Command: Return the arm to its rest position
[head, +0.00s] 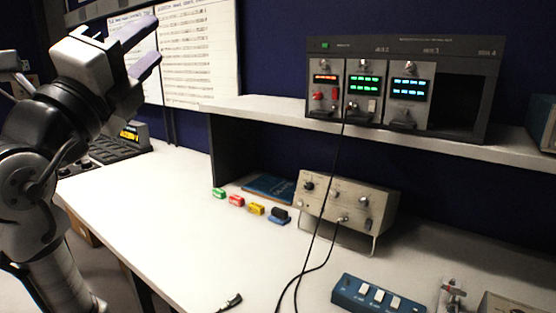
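My gripper (142,52) is at the upper left of the head view, raised well above the white desk (165,200). Its two grey-violet fingers point up and to the right with a gap between them. Nothing shows between the fingers. My arm rises from the lower left corner, bent at the elbow. The gripper touches nothing that I can see.
A shelf (265,108) bears a rack of modules (400,90). Under it stand a beige instrument (345,205), several small coloured blocks (236,201) and a blue book (268,187). A black cable (325,220) hangs down to the desk. A blue switch box (375,295) is in front.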

